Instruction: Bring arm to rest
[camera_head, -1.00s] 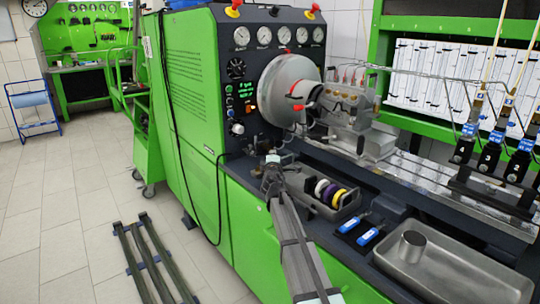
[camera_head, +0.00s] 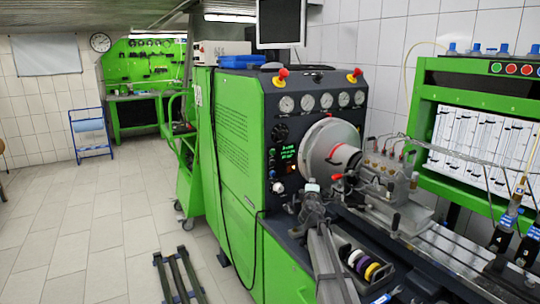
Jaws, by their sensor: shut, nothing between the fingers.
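My grey arm (camera_head: 330,262) rises from the bottom edge, right of centre, in front of the green test bench (camera_head: 234,170). Its far end, with my gripper (camera_head: 312,192), is in front of the bench's dark front, below and left of the large grey disc (camera_head: 328,146). The gripper is small and dark here; it looks shut and holds nothing that I can see. The fingers are hard to make out against the bench. I cannot tell whether any part of the arm touches the bench.
A pump (camera_head: 385,183) with thin metal pipes stands right of the disc. A tray of coloured rings (camera_head: 362,264) lies right of my arm. Dark rails (camera_head: 180,278) lie on the floor at left. The tiled floor (camera_head: 80,235) beyond is mostly clear.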

